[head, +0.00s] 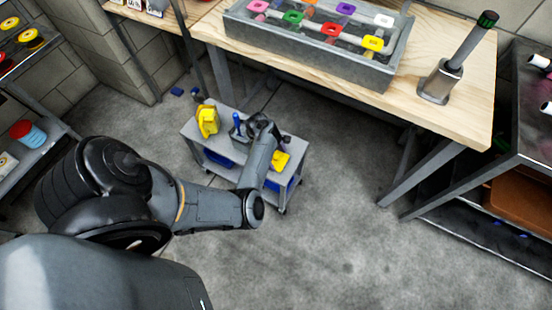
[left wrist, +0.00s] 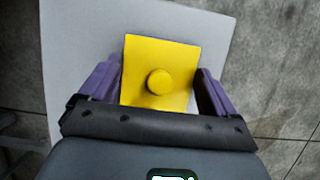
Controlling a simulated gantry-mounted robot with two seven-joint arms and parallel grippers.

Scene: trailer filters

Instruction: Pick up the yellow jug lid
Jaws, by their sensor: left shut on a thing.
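The yellow jug lid (left wrist: 179,55) is a square plate with a round knob in the middle. In the left wrist view it sits between the two purple fingers of my left gripper (left wrist: 158,72), which is shut on it. The grey cart top (left wrist: 75,40) is beneath it. In the head view the yellow lid (head: 281,161) shows at the right end of the cart, partly hidden by my left arm. A yellow jug (head: 208,121) stands at the cart's left end. My right gripper is in neither view.
The small grey cart (head: 193,129) also carries a blue item (head: 237,122). A wooden workbench (head: 460,100) with a metal tray (head: 345,66) of coloured parts stands behind. Dark shelving is at right, shelves at left. The floor (head: 335,235) front right is clear.

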